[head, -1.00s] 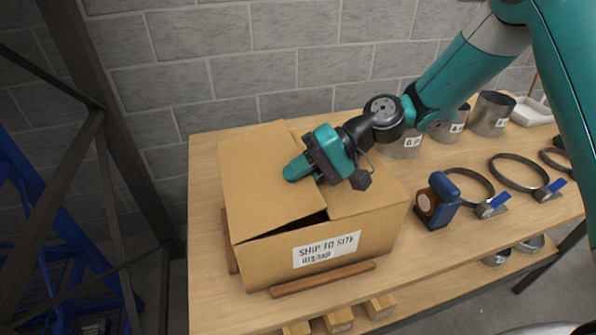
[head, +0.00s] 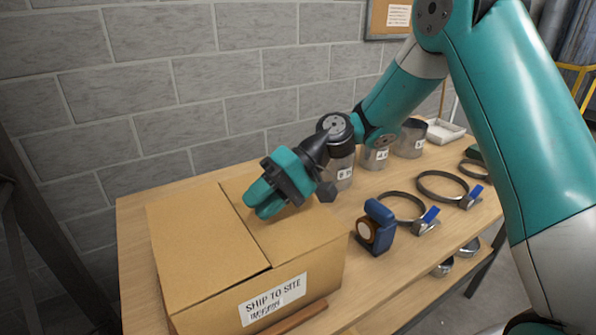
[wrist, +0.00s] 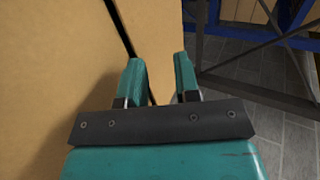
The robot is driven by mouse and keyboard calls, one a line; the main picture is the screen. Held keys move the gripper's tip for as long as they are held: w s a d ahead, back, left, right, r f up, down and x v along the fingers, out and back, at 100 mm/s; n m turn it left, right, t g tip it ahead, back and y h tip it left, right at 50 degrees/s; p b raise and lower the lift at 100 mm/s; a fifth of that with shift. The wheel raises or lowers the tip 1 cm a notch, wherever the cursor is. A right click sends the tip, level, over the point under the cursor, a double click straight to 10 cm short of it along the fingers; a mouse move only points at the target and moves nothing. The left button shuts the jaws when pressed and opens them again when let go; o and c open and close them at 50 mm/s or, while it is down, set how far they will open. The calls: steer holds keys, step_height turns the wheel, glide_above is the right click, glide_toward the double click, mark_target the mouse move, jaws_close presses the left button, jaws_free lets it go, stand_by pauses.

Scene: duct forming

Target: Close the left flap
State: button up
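The cardboard box (head: 215,308) stands on the bench, with a "SHIP TO SITE" label on its front. Its left flap (head: 200,240) lies down over the top, nearly flat, with a thin dark gap under its front edge. The right flap (head: 295,232) also lies flat, and the two meet along a seam. My gripper (head: 258,204) is over the right flap near the seam, fingers pointing left. I cannot tell whether it touches cardboard. In the wrist view my gripper's fingers (wrist: 158,72) are apart and empty, beside tan cardboard (wrist: 50,60) with a dark seam.
A blue tape dispenser (head: 375,228) stands right of the box. Ring clamps (head: 405,207) and metal duct pieces (head: 410,138) are farther right on the bench (head: 135,245). A wooden strip (head: 295,318) lies along the box front. A brick wall is behind.

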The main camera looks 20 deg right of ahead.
steer(key=v, duration=1.1)
